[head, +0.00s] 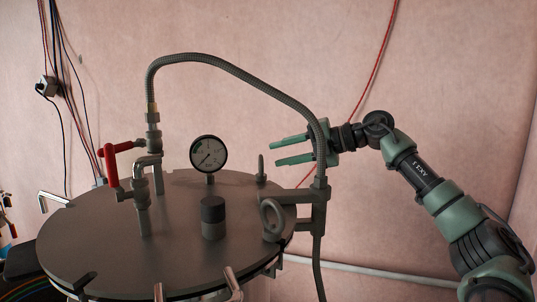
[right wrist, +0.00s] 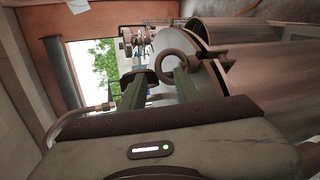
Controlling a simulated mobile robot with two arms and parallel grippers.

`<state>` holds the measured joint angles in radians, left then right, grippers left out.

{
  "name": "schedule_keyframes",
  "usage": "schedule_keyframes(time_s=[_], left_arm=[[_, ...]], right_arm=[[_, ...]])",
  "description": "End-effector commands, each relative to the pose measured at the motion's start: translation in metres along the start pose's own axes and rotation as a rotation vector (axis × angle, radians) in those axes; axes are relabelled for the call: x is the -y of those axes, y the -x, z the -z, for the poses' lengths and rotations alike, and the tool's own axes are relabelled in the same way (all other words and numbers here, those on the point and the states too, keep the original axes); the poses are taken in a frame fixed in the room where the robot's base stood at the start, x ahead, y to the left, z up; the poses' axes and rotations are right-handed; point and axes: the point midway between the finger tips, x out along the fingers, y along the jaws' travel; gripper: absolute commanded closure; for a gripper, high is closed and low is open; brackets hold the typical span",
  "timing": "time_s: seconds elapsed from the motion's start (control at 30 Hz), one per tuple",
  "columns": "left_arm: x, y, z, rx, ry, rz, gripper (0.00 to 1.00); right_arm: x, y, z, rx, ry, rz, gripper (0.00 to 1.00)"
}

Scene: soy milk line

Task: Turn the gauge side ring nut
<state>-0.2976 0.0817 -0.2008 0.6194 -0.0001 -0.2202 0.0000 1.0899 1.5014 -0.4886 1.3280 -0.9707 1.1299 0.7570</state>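The round metal lid (head: 110,225) fills the lower left of the head view. A small ring nut (head: 262,168), seen nearly edge-on, stands at its back right, to the right of the pressure gauge (head: 208,154). A larger-looking ring nut (head: 271,217) stands nearer, at the right rim. My right gripper (head: 273,152) is open and empty, its green fingers pointing left, just above and right of the small ring. In the right wrist view a ring nut (right wrist: 174,50) shows just past the fingertips (right wrist: 162,73), mostly toward the right finger; contact cannot be told. My left gripper is not in view.
A braided hose (head: 240,75) arches over the lid and comes down beside my right gripper. A red-handled valve (head: 112,160) and pipes stand on the left. A dark-capped cylinder (head: 213,215) stands mid-lid. Clamp handles (head: 233,281) line the front rim.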

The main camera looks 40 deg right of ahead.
Motion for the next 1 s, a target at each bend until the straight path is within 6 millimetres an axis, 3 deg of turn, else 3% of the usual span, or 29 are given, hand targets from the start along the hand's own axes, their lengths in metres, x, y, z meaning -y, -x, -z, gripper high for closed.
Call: schedule_keyframes(time_s=[0.23, 0.6, 0.7, 0.73, 1.0], left_arm=[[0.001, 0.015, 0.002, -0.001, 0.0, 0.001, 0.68], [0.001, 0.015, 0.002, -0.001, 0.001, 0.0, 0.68], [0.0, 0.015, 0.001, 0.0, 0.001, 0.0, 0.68], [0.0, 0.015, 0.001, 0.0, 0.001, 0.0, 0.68], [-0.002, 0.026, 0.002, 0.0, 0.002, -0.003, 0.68]], right_arm=[[-0.002, -0.033, 0.0, -0.001, 0.0, 0.0, 0.68], [0.0, -0.04, 0.0, 0.0, 0.0, 0.0, 0.68], [0.0, -0.04, 0.0, 0.0, 0.0, -0.001, 0.96], [0.0, -0.04, 0.0, 0.0, 0.0, -0.001, 1.0], [-0.005, -0.039, -0.003, -0.027, 0.004, -0.005, 1.0]])
